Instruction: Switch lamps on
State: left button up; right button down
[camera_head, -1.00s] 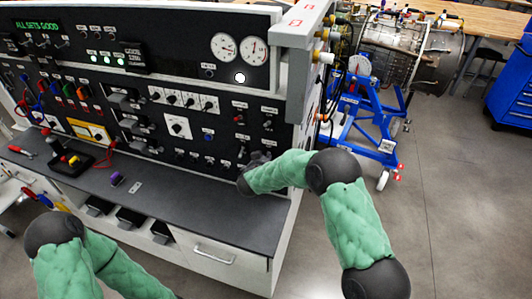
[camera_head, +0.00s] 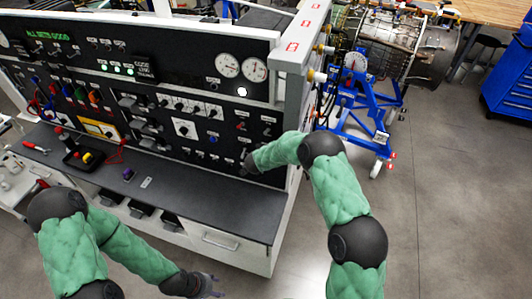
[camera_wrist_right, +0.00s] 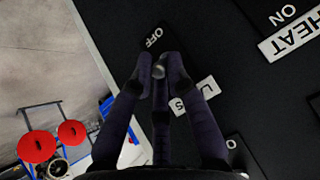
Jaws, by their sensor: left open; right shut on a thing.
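The black control panel (camera_head: 185,130) stands across the left and middle of the head view. My right gripper (camera_head: 247,163) is at the panel's lower right. In the right wrist view my right gripper (camera_wrist_right: 160,72) is shut on a small metal switch tip (camera_wrist_right: 159,71). An OFF plate (camera_wrist_right: 153,38) lies just beyond the fingertips. My left gripper (camera_head: 207,285) is open and empty, low in front of the bench.
A grey work surface (camera_head: 210,200) runs below the panel, with a red-handled tool (camera_head: 35,147) at its left. A round white light (camera_head: 242,91) glows below two gauges. A blue engine stand (camera_head: 350,120) is behind right. The floor at right is clear.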

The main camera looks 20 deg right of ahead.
jog(key=shift+s+a+f+g+y+p, duration=0.2)
jog(key=shift+a+g+y+p, duration=0.1)
jog(key=shift+p, duration=0.65)
jog(key=c, duration=1.3)
grip_release()
jog(key=shift+c, duration=0.2)
jog(key=shift+o, duration=0.3)
jog(key=shift+w+r, duration=0.15)
jog(key=shift+w, duration=0.05)
jog(key=v, duration=1.2)
